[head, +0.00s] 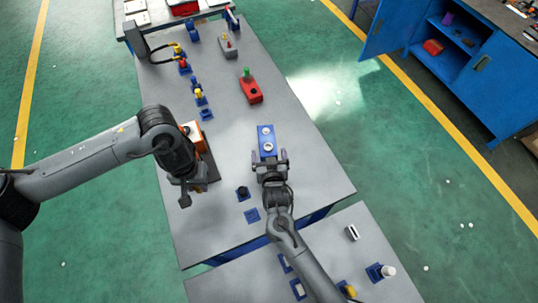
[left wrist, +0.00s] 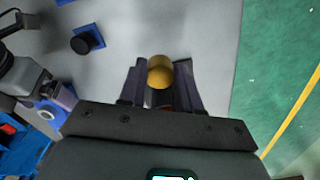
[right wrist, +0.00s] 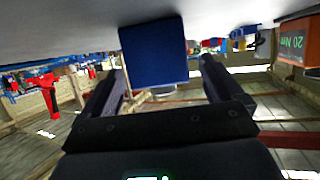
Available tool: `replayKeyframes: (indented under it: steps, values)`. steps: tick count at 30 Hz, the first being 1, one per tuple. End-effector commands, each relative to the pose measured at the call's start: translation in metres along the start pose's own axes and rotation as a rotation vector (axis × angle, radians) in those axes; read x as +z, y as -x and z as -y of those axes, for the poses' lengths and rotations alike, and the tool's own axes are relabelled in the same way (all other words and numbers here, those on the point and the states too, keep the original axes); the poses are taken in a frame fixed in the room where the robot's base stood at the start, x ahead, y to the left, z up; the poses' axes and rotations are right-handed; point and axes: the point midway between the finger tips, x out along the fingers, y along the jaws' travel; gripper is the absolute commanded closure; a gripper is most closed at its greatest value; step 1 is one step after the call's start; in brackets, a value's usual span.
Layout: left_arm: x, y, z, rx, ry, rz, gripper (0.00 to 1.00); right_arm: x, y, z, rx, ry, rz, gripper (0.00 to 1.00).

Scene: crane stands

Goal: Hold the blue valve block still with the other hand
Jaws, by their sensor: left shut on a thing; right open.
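The blue valve block (head: 261,140) lies on the grey table, with two pale round fittings on top. My right gripper (head: 269,157) is open at its near end, one finger toward each side. In the right wrist view the block (right wrist: 155,50) stands ahead, roughly between the fingertips (right wrist: 163,70); contact cannot be told. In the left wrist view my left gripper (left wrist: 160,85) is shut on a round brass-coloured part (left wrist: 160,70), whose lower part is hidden. In the head view my left gripper (head: 186,190) is left of the block, its fingertips mostly hidden.
An orange box (head: 193,132) stands beside my left arm; its display reads "20 Nm" in the right wrist view (right wrist: 298,45). A black knob on a blue base (head: 242,192) is near my right gripper. A red block (head: 251,92) lies farther back. Table right of the block is clear.

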Motion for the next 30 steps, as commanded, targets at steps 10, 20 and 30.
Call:
replayKeyframes:
  steps: [10, 20, 30]
  values:
    - [-0.0001, -0.0006, -0.0001, 0.000, 0.000, 0.000, 1.00, 0.0001, -0.0037, -0.0002, 0.000, -0.001, 0.001, 0.06]
    - [-0.0001, -0.0006, -0.0001, 0.000, 0.000, 0.000, 1.00, 0.0003, -0.0036, -0.0004, 0.001, 0.000, 0.001, 0.52]
    - [-0.0001, -0.0006, -0.0001, 0.000, 0.000, 0.000, 1.00, 0.0004, -0.0035, -0.0004, 0.001, 0.000, 0.001, 0.93]
